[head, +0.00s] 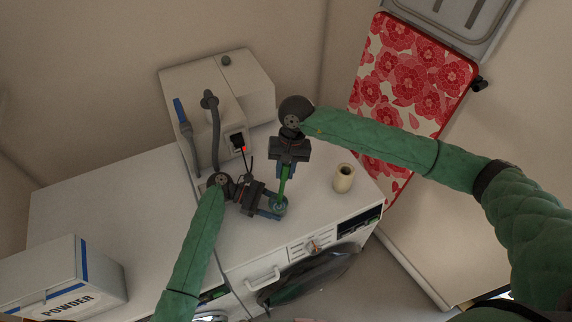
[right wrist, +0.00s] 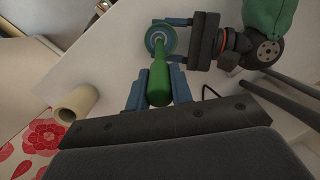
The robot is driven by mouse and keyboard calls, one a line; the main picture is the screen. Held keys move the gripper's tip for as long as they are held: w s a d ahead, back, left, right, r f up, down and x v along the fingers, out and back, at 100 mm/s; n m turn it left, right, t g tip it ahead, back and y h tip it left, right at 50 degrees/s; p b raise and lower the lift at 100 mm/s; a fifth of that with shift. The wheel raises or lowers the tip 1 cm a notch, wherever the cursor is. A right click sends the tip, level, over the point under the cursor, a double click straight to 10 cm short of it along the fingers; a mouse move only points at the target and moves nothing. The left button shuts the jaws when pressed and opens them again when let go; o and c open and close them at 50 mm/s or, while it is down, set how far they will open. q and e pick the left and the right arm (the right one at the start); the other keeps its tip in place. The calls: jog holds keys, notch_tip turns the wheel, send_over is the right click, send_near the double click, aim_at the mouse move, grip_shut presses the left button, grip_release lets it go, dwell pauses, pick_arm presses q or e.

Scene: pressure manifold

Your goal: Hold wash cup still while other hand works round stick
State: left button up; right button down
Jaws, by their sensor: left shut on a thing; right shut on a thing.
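The wash cup (head: 280,206) is a small round teal cup on top of the white washing machine. My left gripper (head: 271,206) reaches it from the left and is shut on it, blue fingers on either side. The green stick (head: 284,186) is held from above in my right gripper (head: 286,169), which is shut on its thick end. In the right wrist view the stick (right wrist: 158,82) runs from between the blue fingers to the cup (right wrist: 153,36). Its thin end meets the cup's opening; how deep it sits is hidden.
A cream cylindrical cup (head: 344,178) stands to the right on the machine top. A grey-white box device (head: 222,95) with a hose and blue-handled tool stands behind. A powder box (head: 62,280) is at left. A red floral board (head: 410,80) is at back right.

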aim_at(284, 179)
jog(key=shift+x, duration=1.65)
jog(key=shift+s, duration=0.1)
